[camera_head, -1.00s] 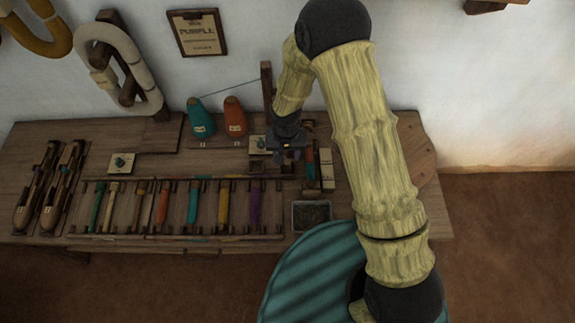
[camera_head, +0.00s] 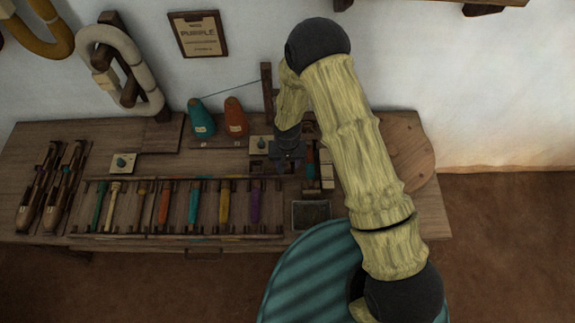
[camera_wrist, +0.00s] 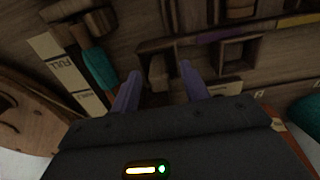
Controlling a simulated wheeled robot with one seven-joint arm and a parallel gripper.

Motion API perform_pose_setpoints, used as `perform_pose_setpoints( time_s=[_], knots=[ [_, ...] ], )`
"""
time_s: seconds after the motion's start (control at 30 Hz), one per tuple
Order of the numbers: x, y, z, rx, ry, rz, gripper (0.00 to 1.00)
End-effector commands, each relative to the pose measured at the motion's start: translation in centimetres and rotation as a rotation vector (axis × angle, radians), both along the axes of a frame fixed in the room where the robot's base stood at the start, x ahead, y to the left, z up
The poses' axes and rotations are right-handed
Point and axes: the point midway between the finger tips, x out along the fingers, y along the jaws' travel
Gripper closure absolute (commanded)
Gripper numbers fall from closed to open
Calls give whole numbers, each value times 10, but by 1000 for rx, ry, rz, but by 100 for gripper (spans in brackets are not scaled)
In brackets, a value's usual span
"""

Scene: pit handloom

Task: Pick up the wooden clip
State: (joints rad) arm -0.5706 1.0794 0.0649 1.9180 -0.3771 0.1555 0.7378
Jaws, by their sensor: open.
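A small wooden piece (camera_wrist: 157,72) that looks like the wooden clip sits in a shallow dark wooden holder (camera_wrist: 142,48) in the wrist view. My gripper (camera_wrist: 159,71) is open, with one finger on each side of that piece in the picture. Whether the fingers are level with it or still above it, I cannot tell. In the head view my gripper (camera_head: 287,160) is over the right part of the bench, and the arm and gripper hide the clip there.
A teal bobbin (camera_wrist: 99,70) and white label plates (camera_wrist: 58,60) lie left of my fingers in the wrist view. An empty square holder (camera_wrist: 237,52) is on the right. The bench (camera_head: 140,165) also carries a rack of coloured bobbins, two cones (camera_head: 236,118) and a grey tray (camera_head: 311,214).

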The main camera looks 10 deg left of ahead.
Motion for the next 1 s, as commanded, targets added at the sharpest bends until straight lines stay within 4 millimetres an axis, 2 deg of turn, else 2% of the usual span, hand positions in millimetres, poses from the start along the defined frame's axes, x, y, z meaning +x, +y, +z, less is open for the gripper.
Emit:
perform_pose_setpoints(
  time_s=[0.47,0.57,0.7,1.0],
  knots=[
    [0,0,0,0,0,-1,55],
    [0,0,0,0,0,-1,70],
    [0,0,0,0,0,-1,98],
    [0,0,1,0,0,-1,100]
  ],
)
